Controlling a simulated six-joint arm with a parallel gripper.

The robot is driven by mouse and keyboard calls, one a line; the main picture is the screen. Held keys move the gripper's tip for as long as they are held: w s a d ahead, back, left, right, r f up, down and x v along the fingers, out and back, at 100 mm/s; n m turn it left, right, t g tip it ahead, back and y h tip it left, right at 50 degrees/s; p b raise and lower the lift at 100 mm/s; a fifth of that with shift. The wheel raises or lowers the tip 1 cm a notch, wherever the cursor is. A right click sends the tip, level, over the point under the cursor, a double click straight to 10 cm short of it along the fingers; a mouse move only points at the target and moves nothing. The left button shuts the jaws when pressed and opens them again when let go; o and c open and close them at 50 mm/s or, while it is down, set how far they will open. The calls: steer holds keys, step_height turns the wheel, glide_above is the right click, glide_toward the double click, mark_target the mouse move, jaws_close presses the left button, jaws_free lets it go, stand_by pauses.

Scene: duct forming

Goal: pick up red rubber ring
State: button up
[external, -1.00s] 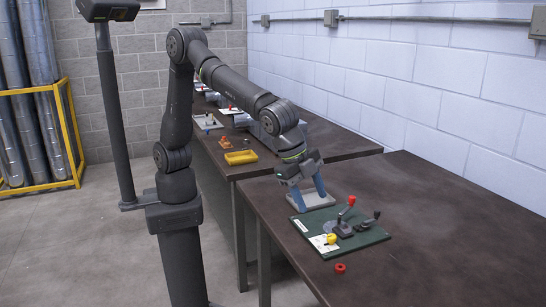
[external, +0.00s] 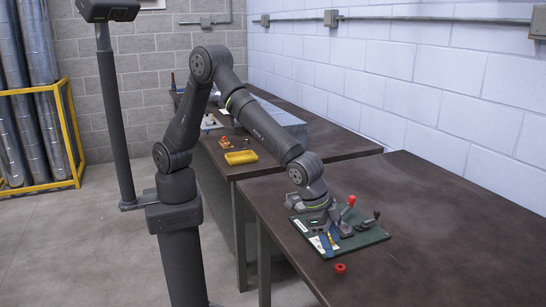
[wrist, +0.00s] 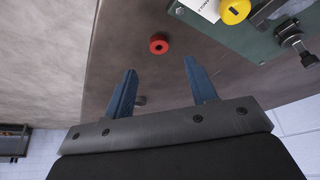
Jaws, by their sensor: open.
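The red rubber ring (external: 340,268) is small and lies flat on the dark brown table near its front edge, just off the near side of the green board. In the wrist view the ring (wrist: 159,44) shows its dark centre hole, beyond the fingertips and between their lines. My gripper (external: 328,241) is over the left part of the green board, a little behind the ring. Its two blue fingers (wrist: 164,80) are apart, with nothing between them. They do not touch the ring.
The green board (external: 368,238) carries a red-knobbed lever (external: 351,200), a dark lever clamp (external: 372,217) and a yellow knob (wrist: 234,11). A yellow tray (external: 241,157) sits on the farther table. The table right of the board is clear.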

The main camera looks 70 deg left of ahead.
mark_target(335, 263)
steer(key=shift+x, duration=3.3)
steer(key=shift+s, duration=0.1)
steer(key=shift+c, duration=0.2)
steer(key=c, duration=1)
